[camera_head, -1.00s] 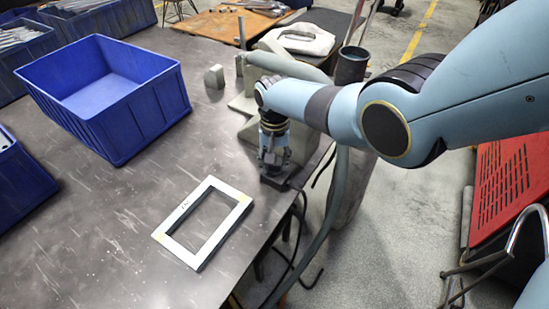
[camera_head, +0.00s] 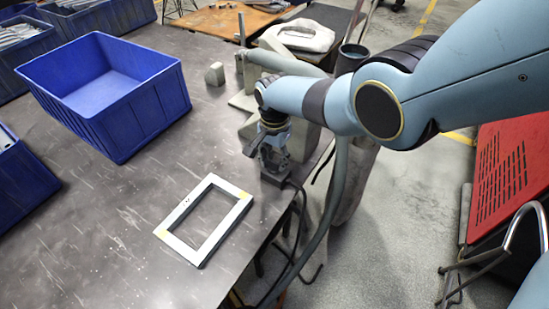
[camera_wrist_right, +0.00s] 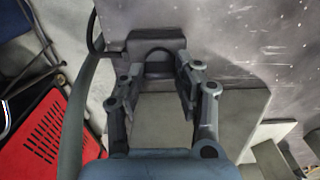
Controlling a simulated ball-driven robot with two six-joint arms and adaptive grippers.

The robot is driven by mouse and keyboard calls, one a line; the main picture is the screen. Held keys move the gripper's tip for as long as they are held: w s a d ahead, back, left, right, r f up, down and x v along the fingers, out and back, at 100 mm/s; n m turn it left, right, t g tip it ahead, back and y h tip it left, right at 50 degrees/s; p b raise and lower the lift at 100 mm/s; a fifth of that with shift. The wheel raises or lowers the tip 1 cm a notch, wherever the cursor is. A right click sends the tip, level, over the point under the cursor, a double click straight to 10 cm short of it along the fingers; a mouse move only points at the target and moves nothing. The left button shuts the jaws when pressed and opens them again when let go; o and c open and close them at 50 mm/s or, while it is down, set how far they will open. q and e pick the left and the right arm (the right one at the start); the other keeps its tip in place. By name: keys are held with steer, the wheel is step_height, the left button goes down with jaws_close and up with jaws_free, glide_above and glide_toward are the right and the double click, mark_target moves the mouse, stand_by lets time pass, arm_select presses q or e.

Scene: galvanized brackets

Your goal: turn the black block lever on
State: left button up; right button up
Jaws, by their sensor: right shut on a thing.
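The black block (camera_head: 277,179) sits at the table's right edge, below my right gripper (camera_head: 262,152). In the wrist view the block (camera_wrist_right: 150,37) is at the top centre, with a dark rounded part (camera_wrist_right: 157,66) at its near side between the fingertips. My right gripper (camera_wrist_right: 158,72) is shut on the lever, its fingers on either side of it. The lever is mostly hidden by the gripper in the head view, and its exact angle cannot be told. My left gripper is not in view.
A pale rectangular frame (camera_head: 177,240) lies flat on the dark table (camera_head: 110,220). A blue crate (camera_head: 140,118) stands at the back left. Grey metal brackets (camera_head: 244,101) are behind my right gripper. A red perforated panel (camera_head: 500,175) is on the right.

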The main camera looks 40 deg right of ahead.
mark_target(275, 161)
steer(key=o, duration=1.1)
steer(key=shift+o, duration=0.2)
steer(key=shift+r, duration=0.1)
step_height(275, 161, up, 12)
stand_by(0.3)
